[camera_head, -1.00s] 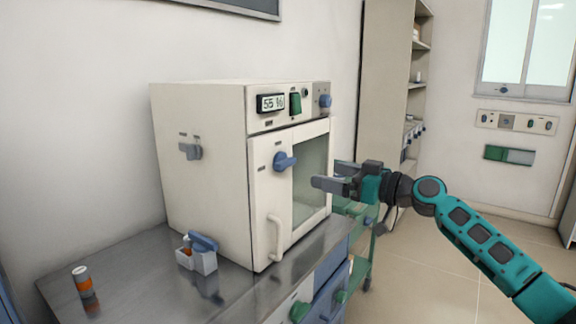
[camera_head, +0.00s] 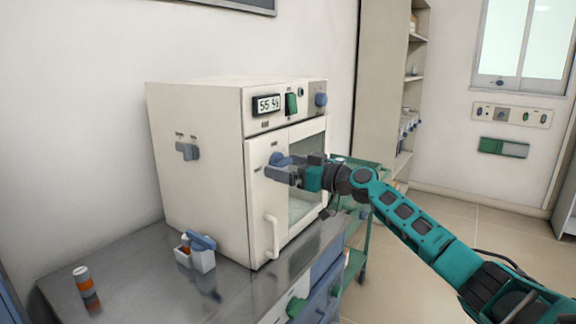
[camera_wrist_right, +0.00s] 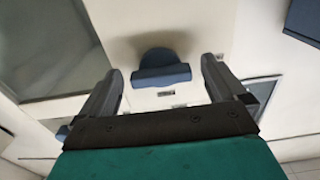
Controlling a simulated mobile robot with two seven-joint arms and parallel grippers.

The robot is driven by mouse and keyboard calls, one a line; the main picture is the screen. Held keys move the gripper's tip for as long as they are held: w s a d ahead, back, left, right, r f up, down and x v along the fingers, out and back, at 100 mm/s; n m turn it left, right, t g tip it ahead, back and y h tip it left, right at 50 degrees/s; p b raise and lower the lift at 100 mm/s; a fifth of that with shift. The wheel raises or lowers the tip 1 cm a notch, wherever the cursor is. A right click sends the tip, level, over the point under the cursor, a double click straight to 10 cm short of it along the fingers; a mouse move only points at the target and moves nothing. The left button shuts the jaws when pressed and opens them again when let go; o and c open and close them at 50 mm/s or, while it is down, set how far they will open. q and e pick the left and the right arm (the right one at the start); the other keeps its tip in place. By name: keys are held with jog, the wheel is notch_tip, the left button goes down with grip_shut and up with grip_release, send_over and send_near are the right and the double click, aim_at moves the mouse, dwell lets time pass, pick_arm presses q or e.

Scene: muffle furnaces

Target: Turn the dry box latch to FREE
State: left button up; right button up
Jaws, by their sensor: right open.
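The dry box (camera_head: 200,160) is a cream cabinet with a windowed door, standing on a steel bench. Its blue latch (camera_head: 277,159) sits on the door front, left of the window. In the right wrist view the latch (camera_wrist_right: 161,70) shows as a round knob with a bar handle, ahead of and between my fingers. My right gripper (camera_head: 278,173) is at the latch and partly covers it in the head view. It is open, with one finger (camera_wrist_right: 103,95) on each side of the latch and a visible gap. My left gripper is not in view.
A vertical white door handle (camera_head: 272,236) is below the latch. A white holder (camera_head: 196,258) and an orange-banded vial (camera_head: 84,281) stand on the bench. A green cart (camera_head: 362,185) is behind my right arm.

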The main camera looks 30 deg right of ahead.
jog(key=c, duration=1.1)
jog(key=shift+o, duration=0.2)
